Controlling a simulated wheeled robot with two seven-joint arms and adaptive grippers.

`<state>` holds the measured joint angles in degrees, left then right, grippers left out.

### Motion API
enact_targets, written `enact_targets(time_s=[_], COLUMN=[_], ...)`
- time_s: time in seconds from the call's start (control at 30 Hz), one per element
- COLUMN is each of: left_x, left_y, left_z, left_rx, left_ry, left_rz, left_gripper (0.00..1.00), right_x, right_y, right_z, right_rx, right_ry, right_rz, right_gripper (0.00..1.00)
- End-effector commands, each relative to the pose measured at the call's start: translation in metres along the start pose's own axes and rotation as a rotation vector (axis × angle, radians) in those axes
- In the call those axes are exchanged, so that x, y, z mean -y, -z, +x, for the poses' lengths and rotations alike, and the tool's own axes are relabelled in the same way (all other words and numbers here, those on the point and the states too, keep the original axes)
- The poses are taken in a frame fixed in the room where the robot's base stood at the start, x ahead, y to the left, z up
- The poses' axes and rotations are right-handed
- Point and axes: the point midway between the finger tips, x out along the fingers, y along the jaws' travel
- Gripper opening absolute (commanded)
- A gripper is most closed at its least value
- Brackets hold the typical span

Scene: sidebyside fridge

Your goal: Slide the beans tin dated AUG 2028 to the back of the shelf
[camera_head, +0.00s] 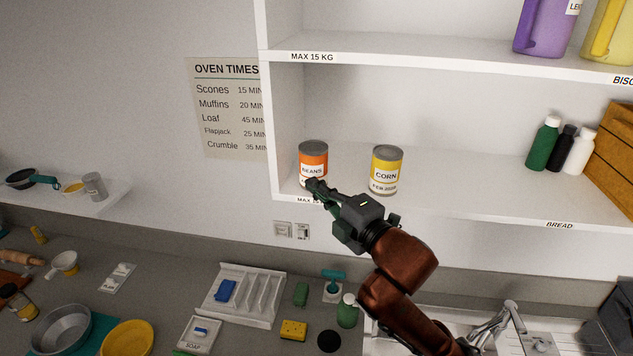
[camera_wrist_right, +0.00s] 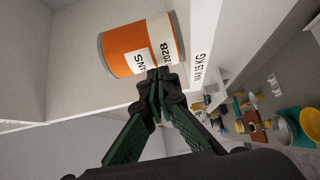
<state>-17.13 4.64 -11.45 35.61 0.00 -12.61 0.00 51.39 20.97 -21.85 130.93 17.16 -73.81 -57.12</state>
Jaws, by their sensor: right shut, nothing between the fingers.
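The orange beans tin (camera_head: 313,158) stands upright near the front left of the lower shelf (camera_head: 450,205). In the right wrist view the tin (camera_wrist_right: 127,46) shows a white label ending in 2028; the month is hidden or unreadable. My right gripper (camera_head: 311,186) is shut and empty, its fingertips at the front of the tin's lower label. In the right wrist view the fingertips (camera_wrist_right: 158,76) overlap the label's edge and look to be touching it or very close. My left gripper is not in view.
A yellow corn tin (camera_head: 386,168) stands to the right on the same shelf. Green, black and white bottles (camera_head: 543,143) and a wooden crate (camera_head: 612,155) are farther right. The shelf's left side wall (camera_head: 270,130) is close to the beans tin. Shelf space behind the tin looks clear.

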Motion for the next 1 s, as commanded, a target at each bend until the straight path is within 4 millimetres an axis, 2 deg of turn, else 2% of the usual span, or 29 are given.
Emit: enact_targets(time_s=[0.4,0.7,1.0], left_x=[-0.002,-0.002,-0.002], left_y=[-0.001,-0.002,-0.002], left_z=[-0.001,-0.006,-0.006], left_rx=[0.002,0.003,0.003], left_ry=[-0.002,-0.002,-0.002], left_rz=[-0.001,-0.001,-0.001], left_gripper=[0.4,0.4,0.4], right_x=[0.0,0.0,0.0], right_y=[-0.003,-0.03,-0.031], right_z=[0.003,0.03,0.031], right_rx=[0.0,0.002,0.0], right_ry=[0.0,0.001,0.0], right_rz=[-0.001,-0.002,0.0], right_gripper=[0.0,0.0,0.0])
